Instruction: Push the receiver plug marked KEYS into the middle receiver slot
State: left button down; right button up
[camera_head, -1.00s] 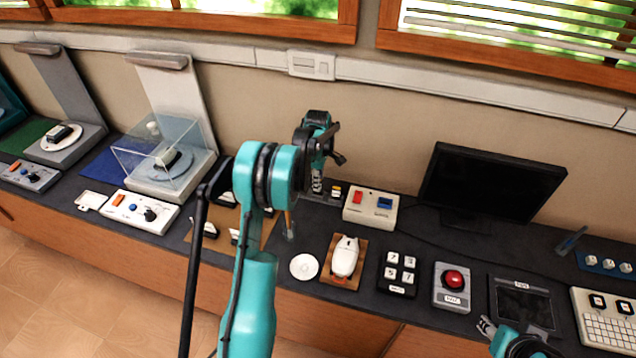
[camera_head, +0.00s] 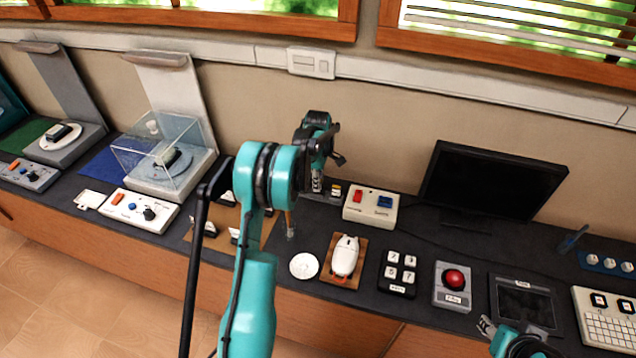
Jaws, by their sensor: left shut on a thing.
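My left gripper (camera_head: 317,183) is at the back of the counter, pointing down, left of the box with a red and a blue switch. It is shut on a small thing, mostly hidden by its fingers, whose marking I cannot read. The slots cannot be made out, and I cannot tell whether the held thing is in one. My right gripper (camera_head: 486,327) is low at the front right, its fingers small and partly cut by its arm.
The red-and-blue switch box (camera_head: 370,206) stands close right of the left gripper, with a black monitor (camera_head: 492,183) beyond it. A white mouse-like device (camera_head: 345,256), a white disc (camera_head: 304,266) and a red button box (camera_head: 453,285) lie in front. My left arm covers part of the brown mat.

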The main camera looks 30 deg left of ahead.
pick_arm(q)
jog(key=shift+f+b, duration=0.35)
jog(key=shift+f, duration=0.25)
dwell(0.3)
jog(key=c, duration=1)
grip_release()
jog(key=shift+r+p, duration=2.1)
jog(key=shift+r, duration=1.4)
